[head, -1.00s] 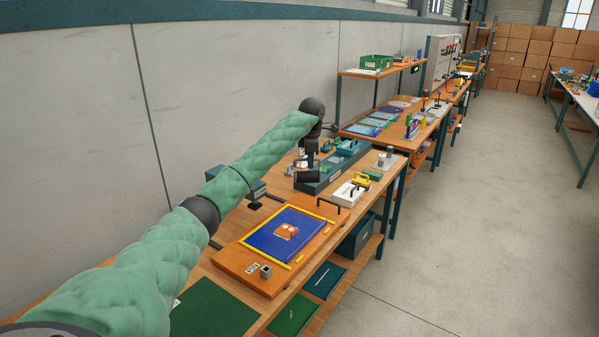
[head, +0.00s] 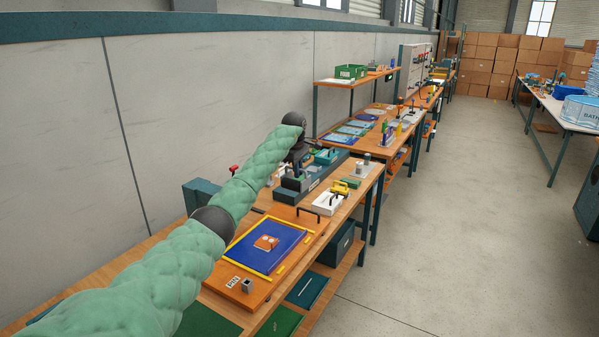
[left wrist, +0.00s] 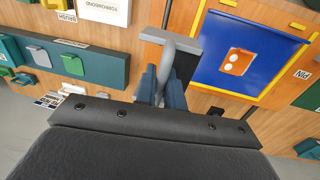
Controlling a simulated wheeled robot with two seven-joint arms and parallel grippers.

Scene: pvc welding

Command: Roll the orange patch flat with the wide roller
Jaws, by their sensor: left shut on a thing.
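The orange patch (head: 266,243) lies on a blue sheet (head: 285,231) inside a yellow frame on an orange board. In the left wrist view the patch (left wrist: 237,62) has two pale spots and lies right of my fingers. My left gripper (head: 298,152) is beyond the board, toward the tool trays. In the left wrist view my left gripper (left wrist: 162,85) is shut on a grey bent handle (left wrist: 169,55), which appears to be the wide roller's. A dark part shows beside the handle, left of the blue sheet. My right gripper is not in view.
A dark teal tool tray (head: 293,192) and a white box with a black handle (head: 325,203) stand beyond the board. A small grey block (head: 247,286) sits at the board's near corner. A wall runs along the bench's left side.

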